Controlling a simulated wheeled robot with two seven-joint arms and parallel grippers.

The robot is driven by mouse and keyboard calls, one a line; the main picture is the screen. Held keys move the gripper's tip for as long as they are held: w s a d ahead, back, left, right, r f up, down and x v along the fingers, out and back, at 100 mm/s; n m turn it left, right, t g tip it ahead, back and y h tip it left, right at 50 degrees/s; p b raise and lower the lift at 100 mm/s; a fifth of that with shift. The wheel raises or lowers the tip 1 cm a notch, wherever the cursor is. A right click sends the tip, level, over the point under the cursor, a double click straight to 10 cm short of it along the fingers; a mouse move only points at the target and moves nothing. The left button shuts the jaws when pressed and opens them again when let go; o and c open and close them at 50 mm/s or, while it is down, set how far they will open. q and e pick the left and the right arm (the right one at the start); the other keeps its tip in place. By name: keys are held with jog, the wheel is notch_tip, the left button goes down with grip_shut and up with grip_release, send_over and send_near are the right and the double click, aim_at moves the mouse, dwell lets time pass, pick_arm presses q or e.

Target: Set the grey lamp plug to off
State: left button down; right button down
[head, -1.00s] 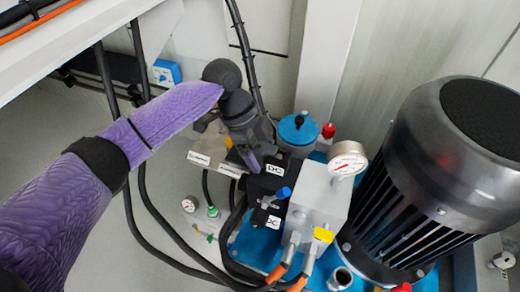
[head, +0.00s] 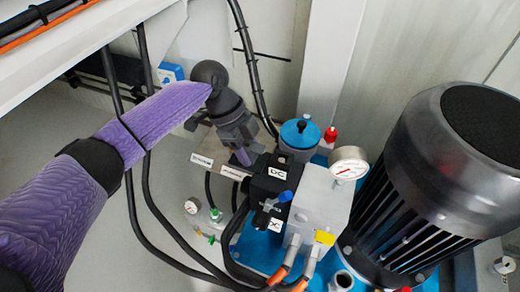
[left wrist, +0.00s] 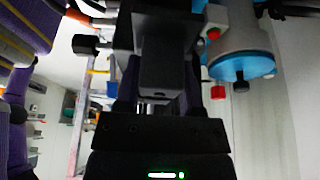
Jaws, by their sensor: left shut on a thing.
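My left gripper (head: 242,150) points down beside a black block (head: 268,182) with white labels on the pump unit. In the left wrist view, a dark grey block-shaped plug (left wrist: 158,68) sits between the fingers of my left gripper (left wrist: 152,98), and the jaws are shut on it. I take it for the grey lamp plug, but its markings and position are not readable. In the head view it is mostly hidden by the gripper. My right gripper is in neither view.
A large black motor (head: 440,180) stands at the right. A pressure gauge (head: 348,163) and a blue cap (head: 300,133) are close to the gripper. Black cables (head: 150,200) hang below the arm.

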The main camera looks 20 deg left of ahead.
pick_arm(q)
jog(key=shift+a, duration=0.25)
jog(key=shift+c, duration=2.3)
grip_release()
jog(key=shift+a, duration=0.1)
jog(key=shift+o, duration=1.3)
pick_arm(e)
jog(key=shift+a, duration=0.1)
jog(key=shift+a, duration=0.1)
pick_arm(q)
jog(key=p+v, duration=0.5)
jog(key=v, duration=0.5)
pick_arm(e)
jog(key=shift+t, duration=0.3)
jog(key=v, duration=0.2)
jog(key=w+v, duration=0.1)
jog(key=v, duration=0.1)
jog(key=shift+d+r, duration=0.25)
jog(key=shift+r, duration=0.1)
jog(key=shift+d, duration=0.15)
